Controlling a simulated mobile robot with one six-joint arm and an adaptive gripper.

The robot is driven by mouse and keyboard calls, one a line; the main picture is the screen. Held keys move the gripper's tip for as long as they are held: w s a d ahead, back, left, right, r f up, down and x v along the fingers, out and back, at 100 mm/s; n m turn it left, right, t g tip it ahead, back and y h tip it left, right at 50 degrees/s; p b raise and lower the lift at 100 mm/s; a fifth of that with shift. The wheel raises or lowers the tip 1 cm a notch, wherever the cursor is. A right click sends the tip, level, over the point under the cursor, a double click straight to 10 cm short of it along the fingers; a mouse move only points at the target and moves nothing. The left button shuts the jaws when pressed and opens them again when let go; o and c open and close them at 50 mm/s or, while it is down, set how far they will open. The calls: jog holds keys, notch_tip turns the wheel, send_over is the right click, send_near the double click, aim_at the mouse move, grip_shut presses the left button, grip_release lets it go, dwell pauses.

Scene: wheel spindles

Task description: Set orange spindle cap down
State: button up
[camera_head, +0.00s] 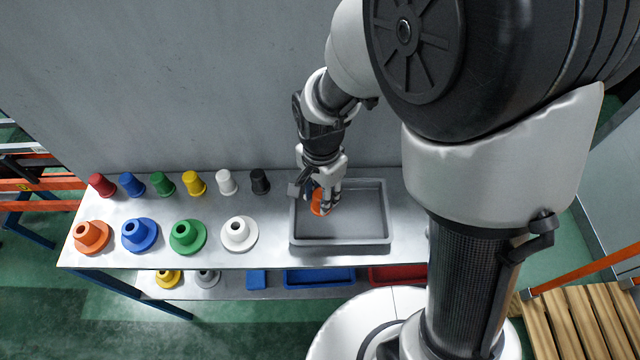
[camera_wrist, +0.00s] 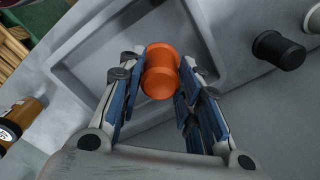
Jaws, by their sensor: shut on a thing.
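The orange spindle cap (camera_head: 318,204) is a small cylinder with a slightly wider end. My gripper (camera_head: 322,200) is shut on it, over the left part of the grey tray (camera_head: 341,245). In the wrist view the orange cap (camera_wrist: 160,72) sits between the two blue-padded fingers of my gripper (camera_wrist: 155,80), with the tray (camera_wrist: 75,62) behind it. I cannot tell whether the cap touches the tray floor. The tray shows nothing else in it.
On the bench, a back row holds red (camera_head: 102,185), blue, green, yellow, white and black (camera_head: 260,181) caps. A front row holds flanged spindles: orange (camera_head: 91,237), blue, green and white (camera_head: 238,234). A lower shelf carries yellow and grey flanged parts and bins. A wall stands behind.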

jog(key=shift+f+b, duration=0.75)
jog(key=shift+f, duration=1.35)
jog(key=shift+f, duration=0.1)
jog(key=o, duration=1)
jog(key=shift+c, duration=0.2)
